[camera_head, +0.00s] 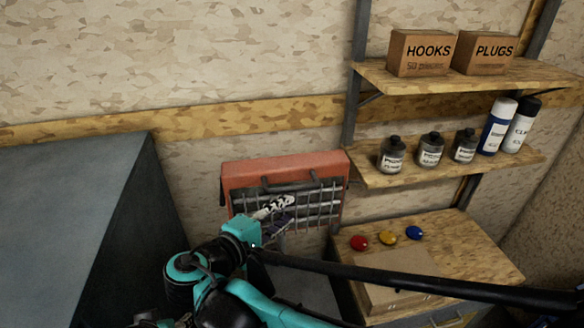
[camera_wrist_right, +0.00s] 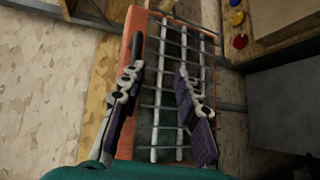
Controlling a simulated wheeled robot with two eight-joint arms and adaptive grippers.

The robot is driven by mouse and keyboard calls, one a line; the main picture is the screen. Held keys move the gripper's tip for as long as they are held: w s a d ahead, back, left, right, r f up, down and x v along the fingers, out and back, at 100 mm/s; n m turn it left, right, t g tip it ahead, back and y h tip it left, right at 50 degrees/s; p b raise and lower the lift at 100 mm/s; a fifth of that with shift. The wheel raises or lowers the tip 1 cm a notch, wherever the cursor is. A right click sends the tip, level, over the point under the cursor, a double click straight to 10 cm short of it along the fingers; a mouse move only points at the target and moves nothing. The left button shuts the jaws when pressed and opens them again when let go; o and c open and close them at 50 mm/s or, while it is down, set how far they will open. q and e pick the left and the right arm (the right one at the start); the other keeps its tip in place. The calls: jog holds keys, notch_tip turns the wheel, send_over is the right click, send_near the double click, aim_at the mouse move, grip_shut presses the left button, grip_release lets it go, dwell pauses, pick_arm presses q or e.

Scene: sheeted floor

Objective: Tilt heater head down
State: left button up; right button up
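The heater (camera_head: 285,167) has an orange-red body with a barred grille on its front and a dark handle bar across its upper part. It stands against the wall in the middle of the head view. The heater also fills the middle of the right wrist view (camera_wrist_right: 126,140). My right gripper (camera_head: 274,214) is in front of the grille. In the right wrist view my right gripper (camera_wrist_right: 160,70) has its fingers wide apart, one over the orange edge and one over the grille bars, with nothing between them. I cannot tell whether they touch the heater. My left gripper is not in view.
A wooden workbench (camera_head: 470,250) with red, yellow and blue buttons (camera_head: 387,237) stands right of the heater. Shelves above hold boxes (camera_head: 420,52), bottles (camera_head: 430,150) and spray cans (camera_head: 497,125). A large dark cabinet (camera_head: 75,220) stands at the left.

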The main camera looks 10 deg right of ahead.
aim_at(291, 191)
jog(key=shift+t+h, duration=0.4)
jog(key=shift+t, duration=0.1)
jog(key=w+d, duration=0.1)
jog(key=w+d+r, duration=0.1)
jog(key=w, duration=0.1)
jog(key=w+d, duration=0.1)
jog(key=w, duration=0.1)
jog(key=shift+w+d+r, duration=0.1)
jog(key=shift+d+r, duration=0.15)
jog(key=shift+r, duration=0.15)
grip_shut()
